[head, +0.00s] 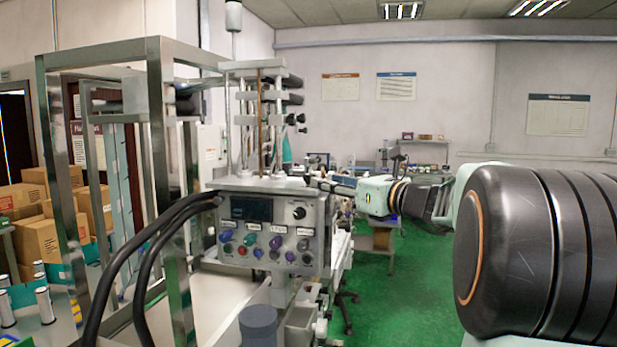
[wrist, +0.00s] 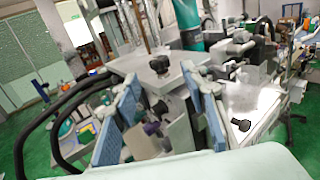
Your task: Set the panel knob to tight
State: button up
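The grey control panel (head: 268,232) is on the front of the machine, left of centre in the head view. It has a dark display, a black knob (head: 299,212) at upper right, and rows of coloured knobs (head: 276,242) below. The labels are too small to read, so I cannot tell which setting any knob points to.
Thick black hoses (head: 150,255) arch left of the panel. A metal frame (head: 160,150) stands beside the machine. A grey-blue cylinder (head: 258,327) is below the panel. Cardboard boxes (head: 42,235) are stacked at the left. Green floor (head: 400,300) is open to the right.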

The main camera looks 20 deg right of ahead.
aim_at(309, 175)
jog(key=p+x, duration=0.1)
jog(key=x, duration=0.7)
jog(key=shift+s, duration=0.1)
jog(key=shift+c, duration=0.3)
grip_shut()
